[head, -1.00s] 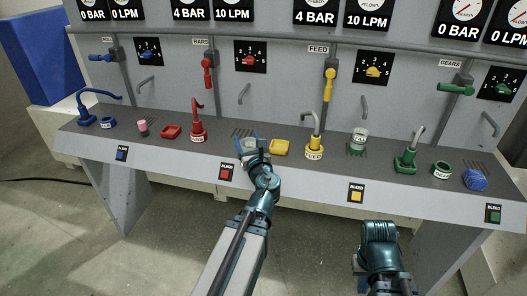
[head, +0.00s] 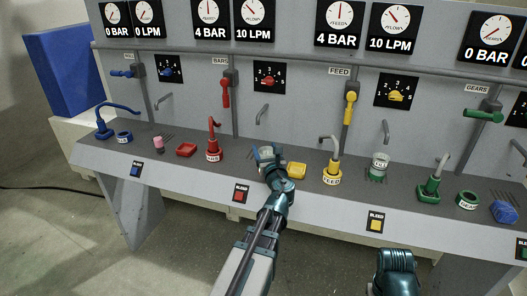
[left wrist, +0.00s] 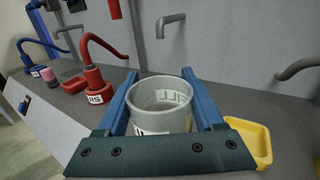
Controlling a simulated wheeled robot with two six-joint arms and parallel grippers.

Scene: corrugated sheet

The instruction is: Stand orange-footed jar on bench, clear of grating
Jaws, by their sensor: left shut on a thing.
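My left gripper (head: 266,154) is shut on a pale grey see-through jar (left wrist: 160,108), upright between its two blue fingers in the left wrist view. The jar has a white label with partly readable lettering. Its foot is hidden by the gripper, so I cannot tell the foot's colour. The gripper is over the bench (head: 130,165), between the red spout and the yellow tray, where a slotted grating is now covered from view. A similar jar (head: 379,163) with a green foot stands further right. My right gripper is out of view; only part of that arm shows at the bottom right.
A red spout (head: 213,145) and red tray (head: 187,149) stand left of my left gripper. A yellow tray (head: 297,170) and yellow spout (head: 333,165) are close on its right. A pink-topped item (head: 159,145) stands further left. The panel wall rises behind.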

